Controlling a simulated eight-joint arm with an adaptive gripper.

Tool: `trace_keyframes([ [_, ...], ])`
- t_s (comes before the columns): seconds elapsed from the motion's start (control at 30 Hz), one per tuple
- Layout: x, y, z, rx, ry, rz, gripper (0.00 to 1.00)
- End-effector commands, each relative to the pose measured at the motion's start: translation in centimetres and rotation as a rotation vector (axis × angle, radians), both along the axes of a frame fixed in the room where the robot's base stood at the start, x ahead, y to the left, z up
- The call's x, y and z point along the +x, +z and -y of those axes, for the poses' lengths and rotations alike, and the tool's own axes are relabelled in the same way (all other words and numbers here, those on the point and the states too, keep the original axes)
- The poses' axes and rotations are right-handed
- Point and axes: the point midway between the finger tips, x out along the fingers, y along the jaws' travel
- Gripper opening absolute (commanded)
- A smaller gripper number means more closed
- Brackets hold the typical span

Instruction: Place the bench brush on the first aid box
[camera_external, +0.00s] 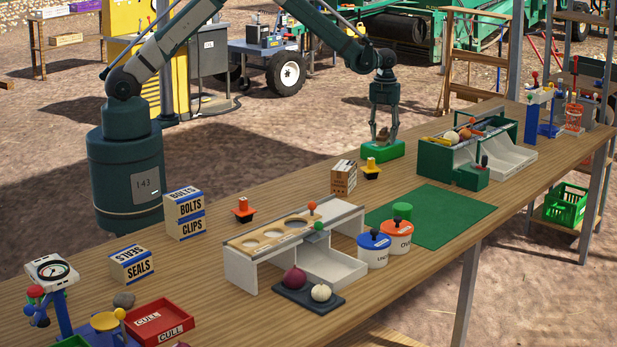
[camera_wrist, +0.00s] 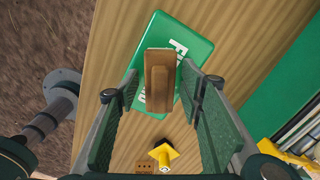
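The first aid box (camera_external: 368,151) is a small green box with white lettering on the table, below my gripper (camera_external: 384,128). It also shows in the wrist view (camera_wrist: 195,48), partly covered by the bench brush. In the external view the brush (camera_external: 383,134) is small between the fingers, just above the box top. In the wrist view my gripper (camera_wrist: 160,84) has its fingers apart on both sides of the brush, with visible gaps. The brush's underside is hidden.
A yellow-topped black piece (camera_external: 371,170) and a brown carton (camera_external: 343,177) stand near the box. A green mat (camera_external: 440,217) lies toward the front. A green and white sorting tray (camera_external: 436,160) stands to the right. Bare table lies behind the box.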

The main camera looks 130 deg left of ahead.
Motion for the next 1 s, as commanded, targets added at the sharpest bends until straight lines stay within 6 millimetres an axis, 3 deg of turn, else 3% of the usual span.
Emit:
trace_keyframes([
  [0.27, 0.0, 2.1, 0.0, 0.0, 0.0, 0.0, 0.38],
  [0.7, 0.0, 8.9, 0.0, 0.0, 0.0, 0.0, 0.38],
  [1.0, 0.0, 11.8, 0.0, 0.0, 0.0, 0.0, 0.38],
])
